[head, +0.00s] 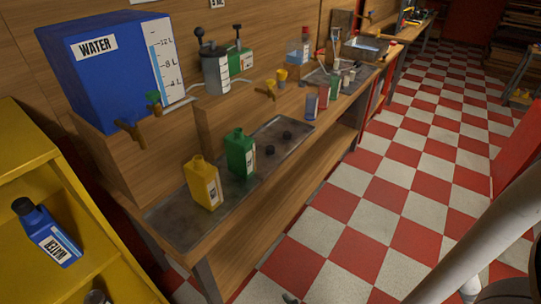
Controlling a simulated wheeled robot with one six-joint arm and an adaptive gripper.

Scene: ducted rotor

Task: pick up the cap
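Two small dark round pieces that look like caps lie on the grey metal tray (172,222) set in the wooden bench: one nearer cap (271,150) and one farther cap (287,135). They lie a little apart, right of the green bottle. A yellow bottle (203,184) and a green bottle (240,155) stand upright on the tray, and their necks look open.
A blue water tank (100,62) with a level scale and tap stands above the tray's left end. A lidded grey container (214,72) and a green canister (240,60) stand behind the tray. Small bottles (323,98) stand farther along. The checkered floor (345,225) in front is clear.

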